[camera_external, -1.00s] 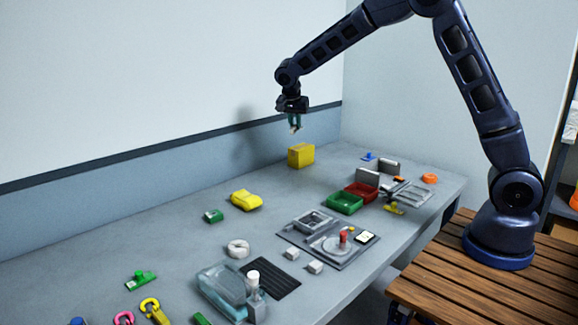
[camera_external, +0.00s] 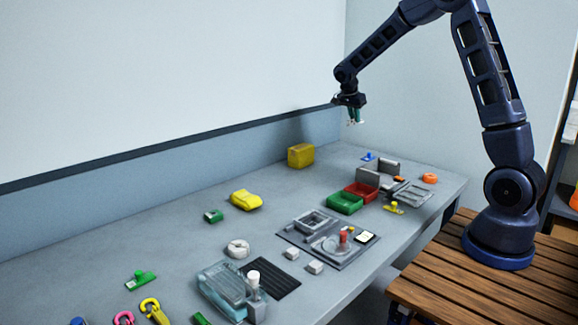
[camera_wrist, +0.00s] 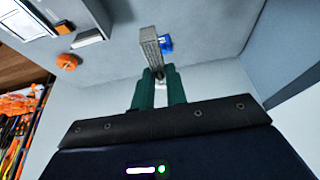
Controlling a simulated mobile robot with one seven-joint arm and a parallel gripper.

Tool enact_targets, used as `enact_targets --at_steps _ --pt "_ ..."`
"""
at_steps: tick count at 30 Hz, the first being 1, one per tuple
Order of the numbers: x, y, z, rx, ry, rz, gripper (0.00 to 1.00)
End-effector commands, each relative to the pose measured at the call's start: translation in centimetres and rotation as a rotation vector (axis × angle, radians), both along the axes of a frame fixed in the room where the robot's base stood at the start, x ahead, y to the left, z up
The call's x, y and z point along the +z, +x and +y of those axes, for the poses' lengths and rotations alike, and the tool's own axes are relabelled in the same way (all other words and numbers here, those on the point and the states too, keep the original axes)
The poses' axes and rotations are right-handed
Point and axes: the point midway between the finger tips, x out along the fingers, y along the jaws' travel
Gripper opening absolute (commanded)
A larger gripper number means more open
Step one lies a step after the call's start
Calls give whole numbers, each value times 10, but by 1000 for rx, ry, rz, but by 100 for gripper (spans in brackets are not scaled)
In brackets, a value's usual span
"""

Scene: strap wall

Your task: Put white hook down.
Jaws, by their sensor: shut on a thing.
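My gripper (camera_external: 355,116) hangs in the air above the far right part of the grey table, near the back wall.
Bare table lies between the yellow box and the blue hook.

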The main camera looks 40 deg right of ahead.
Motion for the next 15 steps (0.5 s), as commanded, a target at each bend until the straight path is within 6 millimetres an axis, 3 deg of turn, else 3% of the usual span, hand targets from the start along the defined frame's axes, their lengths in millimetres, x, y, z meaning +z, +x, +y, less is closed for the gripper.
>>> enact_targets --at_steps 15 --pt "-110 -1 -1 1 1 6 0"
